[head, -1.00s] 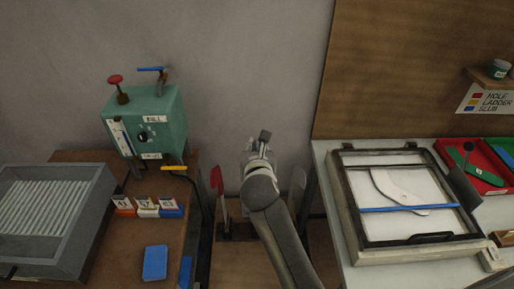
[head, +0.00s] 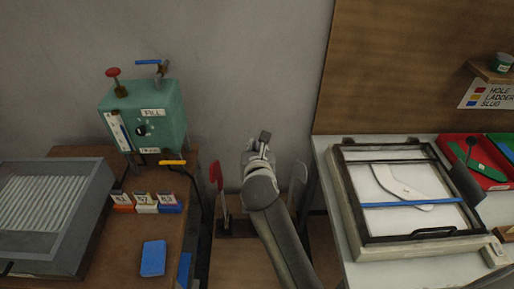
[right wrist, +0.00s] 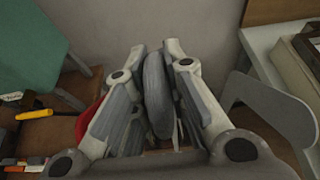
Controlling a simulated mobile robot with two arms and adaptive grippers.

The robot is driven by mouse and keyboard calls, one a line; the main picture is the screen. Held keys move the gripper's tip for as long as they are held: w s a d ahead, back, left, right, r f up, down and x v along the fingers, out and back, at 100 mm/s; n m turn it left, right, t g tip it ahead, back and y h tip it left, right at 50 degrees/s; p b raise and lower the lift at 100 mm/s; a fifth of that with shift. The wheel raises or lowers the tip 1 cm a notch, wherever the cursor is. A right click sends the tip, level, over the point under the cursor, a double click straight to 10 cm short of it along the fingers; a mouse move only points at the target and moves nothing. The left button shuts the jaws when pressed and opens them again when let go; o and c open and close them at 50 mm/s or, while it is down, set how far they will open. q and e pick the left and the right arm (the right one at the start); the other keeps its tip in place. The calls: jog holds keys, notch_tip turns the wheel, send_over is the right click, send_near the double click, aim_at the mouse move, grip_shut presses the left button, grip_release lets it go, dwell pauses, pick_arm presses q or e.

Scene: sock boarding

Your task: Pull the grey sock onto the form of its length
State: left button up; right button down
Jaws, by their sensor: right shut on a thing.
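My right gripper (head: 258,146) is shut on the grey sock (right wrist: 156,95), which shows as a long grey strip between the two fingers in the right wrist view. In the head view the gripper is above the low middle bench, between an upright red form (head: 216,178) on the left and an upright light grey form (head: 299,180) on the right. The red form also shows partly behind the left finger in the wrist view; the grey form (right wrist: 275,105) stands clear at the right there. My arm hides the space between the forms. My left gripper is out of view.
A teal box (head: 160,115) with valves stands on the left bench beside a grey ribbed tray (head: 97,222), small numbered cards (head: 146,202) and a blue block (head: 153,258). On the right, a framed glass panel (head: 340,200) holds a white foot-shaped piece, near a red tray (head: 452,150).

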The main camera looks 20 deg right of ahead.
jog(key=shift+f+b, duration=3.1)
jog(key=shift+f, duration=1.55)
jog(key=c, duration=1.4)
grip_release()
jog(key=shift+r, duration=0.25)
notch_tip(320, 180, up, 18)
jog(key=p, duration=1.2)
jog(key=shift+r, duration=0.1)
